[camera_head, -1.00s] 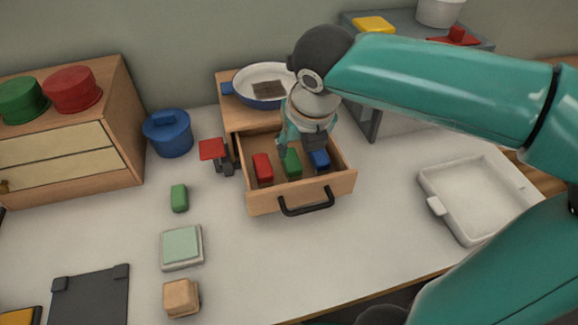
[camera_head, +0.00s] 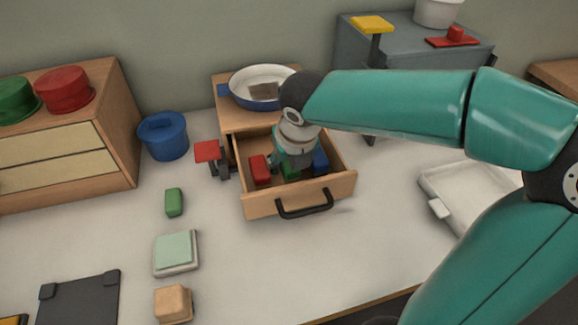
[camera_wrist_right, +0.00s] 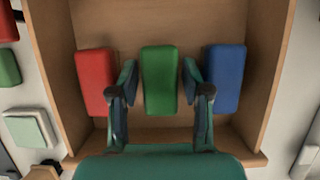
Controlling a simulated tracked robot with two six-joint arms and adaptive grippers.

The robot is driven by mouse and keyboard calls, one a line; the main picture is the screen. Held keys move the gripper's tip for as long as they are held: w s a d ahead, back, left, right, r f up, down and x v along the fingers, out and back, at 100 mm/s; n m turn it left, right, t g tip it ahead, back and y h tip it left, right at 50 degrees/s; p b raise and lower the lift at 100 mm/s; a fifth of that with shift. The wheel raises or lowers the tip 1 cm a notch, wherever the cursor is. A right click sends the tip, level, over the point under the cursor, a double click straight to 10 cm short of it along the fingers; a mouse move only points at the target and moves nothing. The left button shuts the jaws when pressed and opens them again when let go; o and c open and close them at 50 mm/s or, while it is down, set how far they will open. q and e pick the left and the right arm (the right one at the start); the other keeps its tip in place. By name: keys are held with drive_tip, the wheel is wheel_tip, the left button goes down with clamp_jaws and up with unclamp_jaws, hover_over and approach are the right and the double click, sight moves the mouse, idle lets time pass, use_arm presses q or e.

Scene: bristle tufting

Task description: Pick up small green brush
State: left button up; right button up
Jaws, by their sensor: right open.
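A green block (camera_head: 291,173), which looks like the small green brush, lies in the open wooden drawer (camera_head: 266,206) between a red block (camera_head: 260,170) and a blue block (camera_head: 320,162). My right gripper (camera_head: 292,166) is down in the drawer over the green block and partly hides it. In the right wrist view, the open fingers (camera_wrist_right: 159,75) stand on either side of the green block (camera_wrist_right: 159,90), with small gaps. The red block (camera_wrist_right: 95,80) and blue block (camera_wrist_right: 223,78) lie just outside the fingers. My left gripper is not in view.
Another small green block (camera_head: 174,202) lies on the table, left of the drawer. A red-topped item (camera_head: 208,151) stands close to the drawer's left side. A blue-rimmed pan (camera_head: 258,88) sits behind. A white tray (camera_head: 450,185) is at right. The table before the drawer is clear.

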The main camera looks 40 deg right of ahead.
drive_tip(key=c, duration=0.9)
drive_tip(key=shift+r, duration=0.1)
